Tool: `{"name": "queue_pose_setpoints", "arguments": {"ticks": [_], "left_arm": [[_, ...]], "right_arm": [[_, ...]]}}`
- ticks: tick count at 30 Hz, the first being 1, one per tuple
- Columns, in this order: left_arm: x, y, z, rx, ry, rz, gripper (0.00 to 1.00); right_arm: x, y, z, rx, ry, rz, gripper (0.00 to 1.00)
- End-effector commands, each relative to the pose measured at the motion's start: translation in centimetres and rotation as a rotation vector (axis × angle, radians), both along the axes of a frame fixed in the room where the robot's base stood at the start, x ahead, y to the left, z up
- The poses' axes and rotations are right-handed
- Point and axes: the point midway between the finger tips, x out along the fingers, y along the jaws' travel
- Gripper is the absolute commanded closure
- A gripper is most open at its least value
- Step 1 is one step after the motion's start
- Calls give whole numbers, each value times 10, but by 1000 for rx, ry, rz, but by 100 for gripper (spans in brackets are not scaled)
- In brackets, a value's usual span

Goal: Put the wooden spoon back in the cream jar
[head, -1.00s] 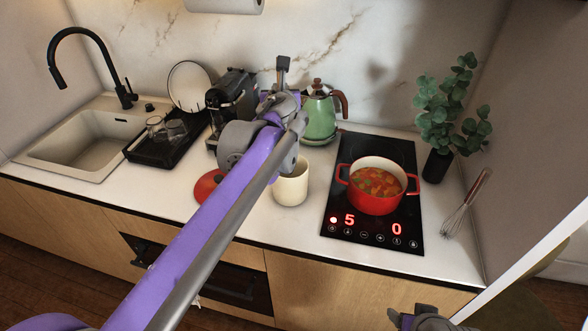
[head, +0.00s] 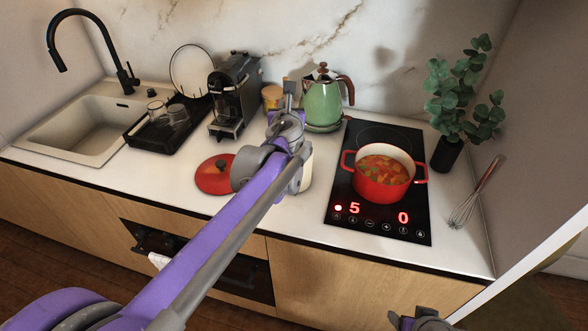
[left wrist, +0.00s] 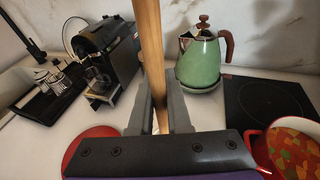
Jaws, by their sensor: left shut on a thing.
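My left gripper (head: 288,95) is shut on the wooden spoon (left wrist: 150,50). In the left wrist view the spoon's pale wooden shaft runs upright between the two fingers (left wrist: 160,110); its upper end leaves the picture and its lower end is hidden by the gripper. The cream jar (head: 307,172) stands on the counter, mostly hidden behind my left wrist in the head view. I cannot tell whether the spoon's lower end is above the jar or inside it. My right gripper (head: 420,320) is only partly in view at the bottom edge.
A red lid (head: 214,175) lies left of the jar. A red pot of soup (head: 383,185) sits on the black hob (head: 345,205) to the right. The green kettle (head: 322,103), a wooden-lidded canister (head: 271,96) and the coffee machine (head: 235,95) stand behind. A whisk (head: 470,205) lies far right.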

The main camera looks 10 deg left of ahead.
Motion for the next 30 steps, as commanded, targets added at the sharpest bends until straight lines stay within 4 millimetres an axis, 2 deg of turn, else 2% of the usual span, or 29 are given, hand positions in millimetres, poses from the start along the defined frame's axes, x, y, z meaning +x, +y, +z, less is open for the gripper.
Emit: {"name": "queue_pose_setpoints", "arguments": {"ticks": [1, 6, 16, 17, 22, 30], "left_arm": [[0, 0, -10, 1, 2, 0, 100], [0, 0, -27, 1, 1, 0, 100], [0, 0, -30, 0, 0, 0, 100], [0, 0, -30, 0, 0, 0, 81], [0, 0, -30, 1, 0, 0, 50], [0, 0, -30, 1, 0, 0, 50]], "right_arm": [[-2, 0, -6, 0, 4, 0, 31], [-5, 0, -16, 0, 10, 0, 31], [-6, 0, -16, 0, 11, 0, 31], [-6, 0, -16, 0, 11, 0, 31], [-6, 0, -16, 0, 11, 0, 31], [-6, 0, -17, 0, 11, 0, 31]]}}
